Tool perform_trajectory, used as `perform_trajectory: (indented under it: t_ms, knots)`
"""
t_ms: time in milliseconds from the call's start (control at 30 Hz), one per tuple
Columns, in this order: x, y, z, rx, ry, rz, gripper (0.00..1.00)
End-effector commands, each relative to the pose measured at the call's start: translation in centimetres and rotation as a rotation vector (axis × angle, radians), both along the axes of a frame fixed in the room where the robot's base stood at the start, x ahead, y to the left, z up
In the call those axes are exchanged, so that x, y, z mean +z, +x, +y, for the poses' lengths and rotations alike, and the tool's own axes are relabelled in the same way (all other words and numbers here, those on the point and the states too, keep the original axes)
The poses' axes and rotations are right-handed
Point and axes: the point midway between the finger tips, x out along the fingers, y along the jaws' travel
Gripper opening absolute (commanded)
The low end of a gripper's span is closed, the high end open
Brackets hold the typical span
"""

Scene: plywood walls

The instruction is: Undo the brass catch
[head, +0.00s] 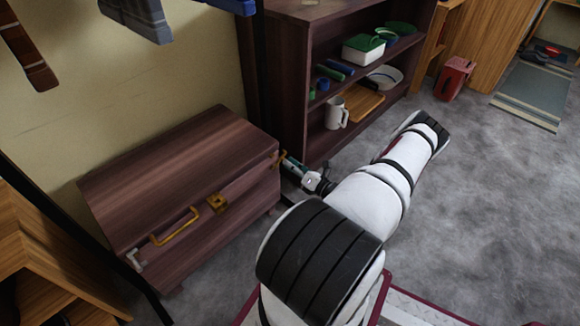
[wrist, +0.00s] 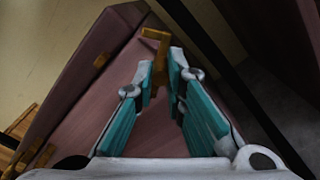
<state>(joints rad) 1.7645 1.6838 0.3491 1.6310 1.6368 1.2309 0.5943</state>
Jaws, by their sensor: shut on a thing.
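A dark reddish-brown wooden chest (head: 175,160) stands against the wall with its lid down. A brass catch (head: 279,158) is at the right end of its front. It also shows in the wrist view (wrist: 155,38), running down between my fingers. My gripper (head: 287,160) is at that end of the chest. In the wrist view my gripper (wrist: 165,78) has its teal-padded fingers on both sides of the brass piece, shut on it. A brass hasp (head: 217,202) is at the middle of the front. A pale grey catch (head: 134,260) is at the left end.
A brass handle (head: 175,228) sits on the chest front. A dark shelf unit (head: 290,90) stands close behind my gripper, holding a white mug (head: 337,113), containers and a board. A dark post (head: 262,70) rises beside the chest. Grey floor (head: 480,200) is clear to the right.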

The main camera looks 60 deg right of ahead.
Motion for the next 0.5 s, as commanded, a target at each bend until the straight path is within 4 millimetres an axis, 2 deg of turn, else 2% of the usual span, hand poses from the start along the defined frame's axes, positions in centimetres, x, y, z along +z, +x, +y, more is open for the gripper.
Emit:
perform_trajectory:
  t_ms: [200, 500]
  knots:
    - [-0.83, -0.09, 0.0, 0.0, 0.135, -0.03, 0.0]
    - [-1.23, -0.09, 0.05, 0.0, 0.232, -0.053, 0.0]
